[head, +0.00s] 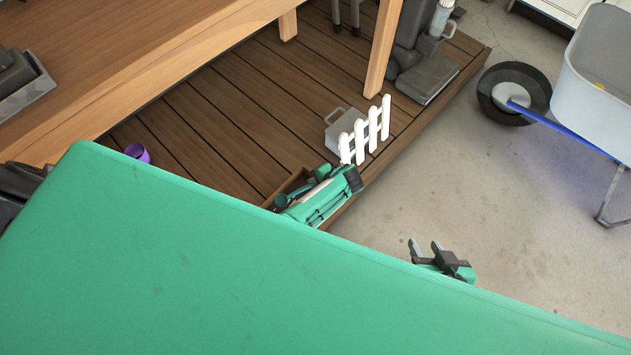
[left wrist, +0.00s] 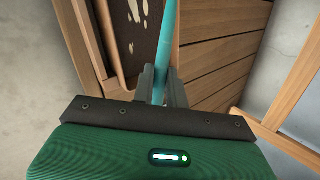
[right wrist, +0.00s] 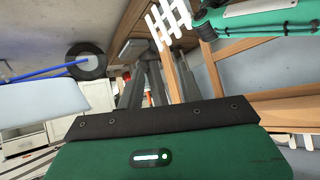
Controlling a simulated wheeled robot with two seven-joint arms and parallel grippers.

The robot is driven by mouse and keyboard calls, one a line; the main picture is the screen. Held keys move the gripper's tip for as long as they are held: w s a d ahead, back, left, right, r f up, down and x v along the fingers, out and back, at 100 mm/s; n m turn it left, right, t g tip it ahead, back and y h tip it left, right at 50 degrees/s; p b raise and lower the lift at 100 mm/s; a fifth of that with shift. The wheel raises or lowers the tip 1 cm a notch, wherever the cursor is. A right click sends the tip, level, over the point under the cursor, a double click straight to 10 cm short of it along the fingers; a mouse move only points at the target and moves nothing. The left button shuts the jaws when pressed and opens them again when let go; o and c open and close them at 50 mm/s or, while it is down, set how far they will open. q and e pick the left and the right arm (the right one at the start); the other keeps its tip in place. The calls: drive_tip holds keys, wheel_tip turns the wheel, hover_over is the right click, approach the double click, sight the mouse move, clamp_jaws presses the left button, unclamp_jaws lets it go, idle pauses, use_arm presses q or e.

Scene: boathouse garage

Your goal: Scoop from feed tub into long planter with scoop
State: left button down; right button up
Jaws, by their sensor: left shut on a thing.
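My left gripper (left wrist: 160,84) is shut on the teal handle of the scoop (left wrist: 166,40), which runs up out of the left wrist view. Its bowl cannot be made out clearly there. A wooden box with a brown, pale-patched inside, seemingly the long planter (left wrist: 109,45), lies left of the handle. In the head view the planter (head: 289,187) is largely hidden behind my left arm. A purple tub (head: 138,152), perhaps the feed tub, stands on the deck at left, partly hidden; its contents do not show. My right gripper (head: 426,246) is open and empty over the concrete floor.
White picket fencing (head: 366,130) stands by my left gripper, with a grey box (head: 344,128) behind it. A wooden table (head: 130,60) spans the upper left. A wheelbarrow (head: 598,75) stands at the right. Concrete floor between deck and wheelbarrow is clear.

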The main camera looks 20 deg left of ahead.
use_arm(q)
drive_tip(key=g+h+p, duration=0.1)
drive_tip(key=r+m+h+p, duration=0.1)
drive_tip(key=p, duration=0.1)
drive_tip(key=shift+w+a+g, duration=0.1)
drive_tip(key=shift+a+g, duration=0.15)
drive_tip(key=shift+g, duration=0.15)
drive_tip(key=shift+w+a+r+h+p, duration=0.1)
drive_tip(key=shift+h+p, duration=0.25)
drive_tip(key=shift+h, duration=0.05)
drive_tip(key=shift+g+h, duration=0.3)
drive_tip(key=shift+g, duration=0.1)
use_arm(e)
drive_tip(key=s+d+r+g+h, duration=0.1)
drive_tip(key=s+d+g+h, duration=0.2)
drive_tip(key=s+d+g, duration=0.2)
drive_tip(key=d, duration=0.2)
drive_tip(key=shift+d+m, duration=0.4)
